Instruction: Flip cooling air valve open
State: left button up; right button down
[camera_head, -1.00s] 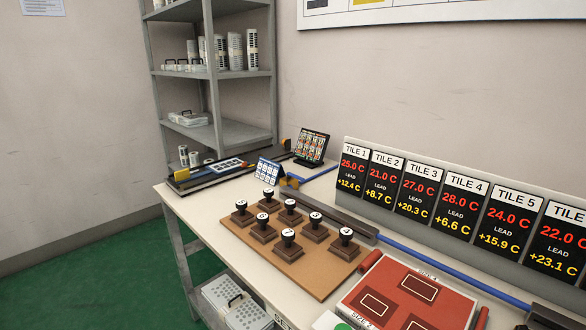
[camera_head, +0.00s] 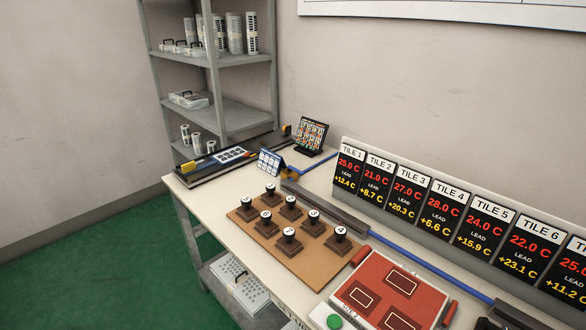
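A blue air line (camera_head: 430,268) runs along the back of the white bench. Neither of my grippers is in view.
A brown board (camera_head: 285,253) with several numbered stamps stands mid-bench (camera_head: 222,200). A red plate (camera_head: 388,290) and a green button (camera_head: 334,321) are at the front right. Tile temperature displays (camera_head: 440,218) line the back. A grey shelf (camera_head: 235,118) stands behind.

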aim_at(291, 167)
jog(key=u, duration=0.55)
jog(key=k, duration=1.25)
jog(key=u, duration=1.3)
jog(key=i, duration=2.45)
jog(key=z, duration=1.35)
jog(key=i, duration=0.75)
jog(key=z, duration=0.75)
